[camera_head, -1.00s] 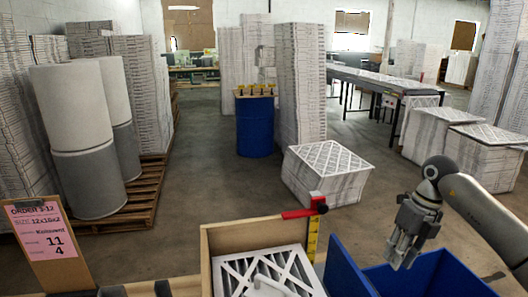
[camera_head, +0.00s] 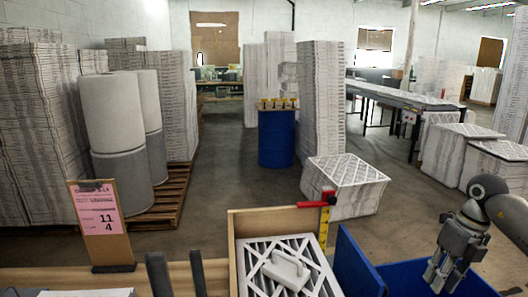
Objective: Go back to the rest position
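My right gripper (camera_head: 438,276) hangs over the blue bin (camera_head: 359,262) at the lower right, fingers pointing down. Its fingers look apart, with nothing seen between them. The wooden box (camera_head: 233,245) between the grippers holds a white-framed filter (camera_head: 300,246). A white handle-like piece (camera_head: 287,268) lies on the filter, clear of both grippers.
A clipboard with a pink order sheet (camera_head: 98,212) stands at the left on the wooden bench edge (camera_head: 70,279). A red and yellow measure (camera_head: 323,210) is at the box's back corner. Filter stacks (camera_head: 321,100), a blue drum (camera_head: 276,138) and a conveyor table (camera_head: 400,95) stand beyond.

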